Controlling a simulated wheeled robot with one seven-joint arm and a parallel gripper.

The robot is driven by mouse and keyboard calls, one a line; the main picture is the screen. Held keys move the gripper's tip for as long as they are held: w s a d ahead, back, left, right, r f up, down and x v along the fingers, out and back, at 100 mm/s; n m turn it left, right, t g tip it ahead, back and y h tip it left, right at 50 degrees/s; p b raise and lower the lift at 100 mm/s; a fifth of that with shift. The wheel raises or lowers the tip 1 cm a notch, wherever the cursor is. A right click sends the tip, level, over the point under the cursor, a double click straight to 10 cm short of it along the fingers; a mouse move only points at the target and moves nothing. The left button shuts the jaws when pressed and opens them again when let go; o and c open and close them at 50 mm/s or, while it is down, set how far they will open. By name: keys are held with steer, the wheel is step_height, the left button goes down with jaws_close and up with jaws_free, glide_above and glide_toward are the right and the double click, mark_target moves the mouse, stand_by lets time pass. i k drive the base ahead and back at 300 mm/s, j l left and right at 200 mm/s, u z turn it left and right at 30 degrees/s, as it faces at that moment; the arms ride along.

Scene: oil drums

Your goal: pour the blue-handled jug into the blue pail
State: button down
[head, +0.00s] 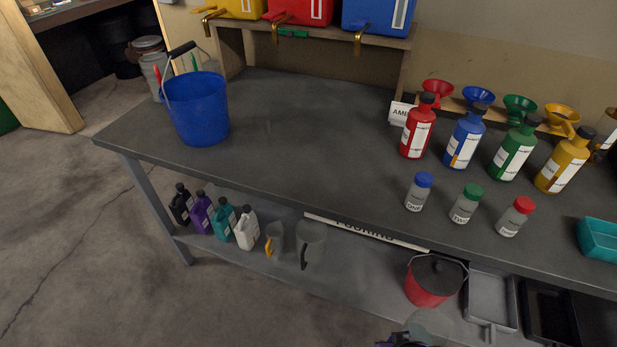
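The blue pail (197,112) stands upright at the left end of the workbench, its dark-gripped handle raised. No blue handle shows clearly on any jug. Two clear jugs stand on the lower shelf: one with a yellow handle (275,241) and one with a dark handle (311,240). At the bottom edge, a dark part that looks like my gripper (403,341) is mostly cut off. A pale, see-through round shape (430,325) is right beside it, possibly a jug; I cannot tell whether it is held. The fingers are not clear.
The workbench (290,130) is clear between the pail and the bottles. Red (418,128), blue, green and yellow bottles stand at right behind small capped bottles (418,192).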

mark_target(195, 94)
steer(key=i+j+z, duration=0.3)
steer(key=j, duration=2.65)
steer(key=i+j+z, duration=0.1)
steer(key=j+z, duration=0.25)
steer(key=j, duration=2.6)
steer(key=k+j, duration=0.1)
steer(key=j, duration=0.25)
steer(key=k+j, duration=0.1)
steer(key=j, duration=0.3)
steer(key=j+z, duration=0.1)
steer(key=j, duration=0.25)
steer(key=k+j, duration=0.15)
steer(key=j, duration=0.2)
